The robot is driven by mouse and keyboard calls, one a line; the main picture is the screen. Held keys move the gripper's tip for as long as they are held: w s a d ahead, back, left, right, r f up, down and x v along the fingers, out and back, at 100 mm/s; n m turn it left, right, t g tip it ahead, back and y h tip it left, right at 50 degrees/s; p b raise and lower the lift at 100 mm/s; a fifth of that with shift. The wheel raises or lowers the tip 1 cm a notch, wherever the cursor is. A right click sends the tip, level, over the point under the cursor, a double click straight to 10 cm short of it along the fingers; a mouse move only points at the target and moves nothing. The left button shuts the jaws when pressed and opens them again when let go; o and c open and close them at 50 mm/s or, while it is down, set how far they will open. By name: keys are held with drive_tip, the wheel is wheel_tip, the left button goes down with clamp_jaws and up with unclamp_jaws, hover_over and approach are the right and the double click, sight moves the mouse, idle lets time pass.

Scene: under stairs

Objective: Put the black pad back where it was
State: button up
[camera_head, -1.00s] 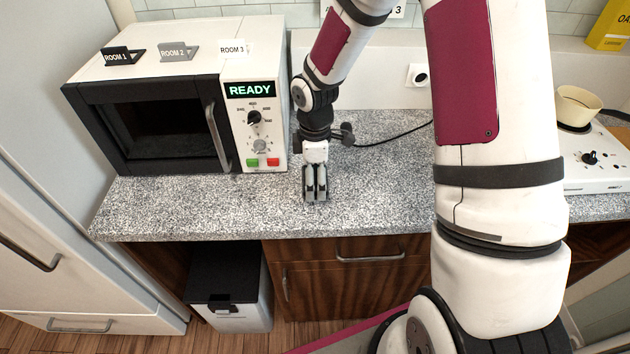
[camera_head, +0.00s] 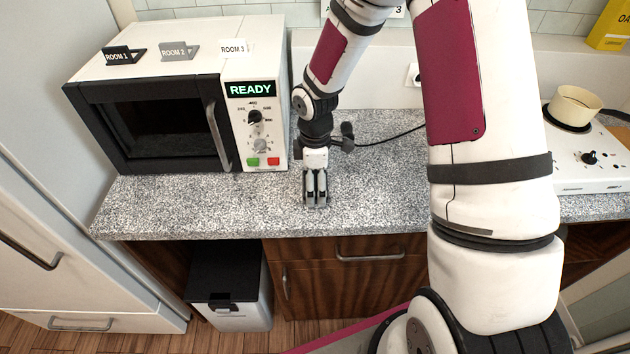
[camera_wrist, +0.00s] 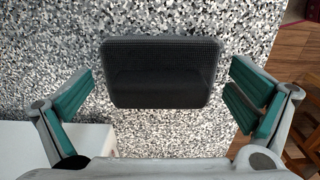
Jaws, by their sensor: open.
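The black pad (camera_wrist: 160,82) shows in the wrist view, a dark, rounded rectangle with a mesh-like upper band. It appears over the speckled counter, in the gap between my fingers and apart from both. I cannot tell how far it is from the fingertips. My gripper (camera_wrist: 160,96) is open, with green-lined fingers to the left and right of the pad. In the head view my gripper (camera_head: 316,200) points down low over the counter, right of the microwave. I cannot make out the pad in the head view.
The microwave (camera_head: 150,85) stands left, showing READY, with black ROOM 1, grey ROOM 2 (camera_head: 178,50) and white ROOM 3 signs on top. The counter (camera_head: 375,185) is clear around my gripper; its front edge is close. A hob with a pot (camera_head: 574,104) is at right. A cable lies behind.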

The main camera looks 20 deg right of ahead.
sight(315, 175)
wheel_tip(315, 175, up, 12)
drive_tip(key=shift+r, duration=0.15)
drive_tip(key=s+r+m+t+h, duration=0.1)
drive_tip(key=s+r+m+t, duration=0.1)
drive_tip(key=s+r+m, duration=0.65)
drive_tip(key=s+r+m+t+y, duration=0.1)
drive_tip(key=s+r+m+t, duration=0.2)
drive_tip(key=s+r+m, duration=0.3)
drive_tip(key=s+r, duration=0.5)
drive_tip(key=s, duration=0.2)
drive_tip(key=shift+s+t, duration=0.25)
drive_tip(key=shift+t, duration=0.05)
drive_tip(key=shift+s+r, duration=0.1)
